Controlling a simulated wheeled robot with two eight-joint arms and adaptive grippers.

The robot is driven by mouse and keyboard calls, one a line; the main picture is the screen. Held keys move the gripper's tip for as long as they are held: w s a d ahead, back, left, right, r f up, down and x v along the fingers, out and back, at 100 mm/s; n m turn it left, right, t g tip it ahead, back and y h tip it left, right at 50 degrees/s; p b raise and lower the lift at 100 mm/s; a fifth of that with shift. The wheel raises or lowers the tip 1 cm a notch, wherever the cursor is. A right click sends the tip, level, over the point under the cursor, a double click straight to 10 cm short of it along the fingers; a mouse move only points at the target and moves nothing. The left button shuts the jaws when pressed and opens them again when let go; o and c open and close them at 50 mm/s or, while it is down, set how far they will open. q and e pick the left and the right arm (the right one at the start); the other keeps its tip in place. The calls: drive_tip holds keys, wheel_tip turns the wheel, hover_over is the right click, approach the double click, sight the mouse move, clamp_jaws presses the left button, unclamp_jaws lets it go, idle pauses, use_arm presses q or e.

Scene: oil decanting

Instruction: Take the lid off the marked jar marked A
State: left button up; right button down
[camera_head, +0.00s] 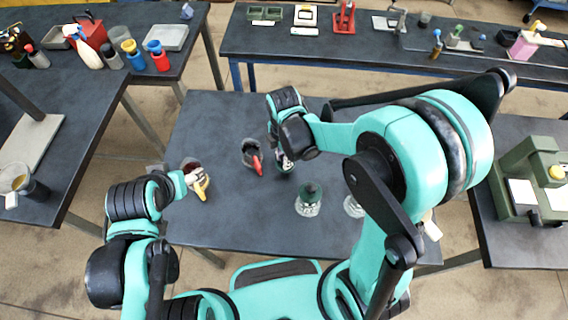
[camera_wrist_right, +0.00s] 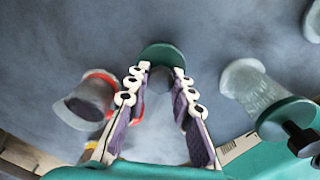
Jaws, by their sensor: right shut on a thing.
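My right gripper (camera_head: 284,160) reaches down at the table's middle; in the wrist view its white fingers with purple pads (camera_wrist_right: 162,80) are closed around the grip of a round green lid (camera_wrist_right: 163,54). A glass jar with a green lid (camera_head: 308,198) stands nearer me, also at right in the wrist view (camera_wrist_right: 262,98). No letter A is readable. My left gripper (camera_head: 183,181) is at the table's left, its fingers unclear.
A red-handled jug (camera_head: 252,156) stands just left of my right gripper. A yellow-handled jug (camera_head: 196,180) stands by my left gripper. Another glass jar (camera_head: 352,207) is partly behind my right arm. The table's back left (camera_head: 215,115) is clear.

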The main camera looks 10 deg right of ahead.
drive_tip(key=shift+f+b, duration=0.5)
drive_tip(key=shift+f, duration=1.3)
drive_tip(key=shift+f, duration=0.15)
drive_tip(key=c, duration=1.3)
unclamp_jaws()
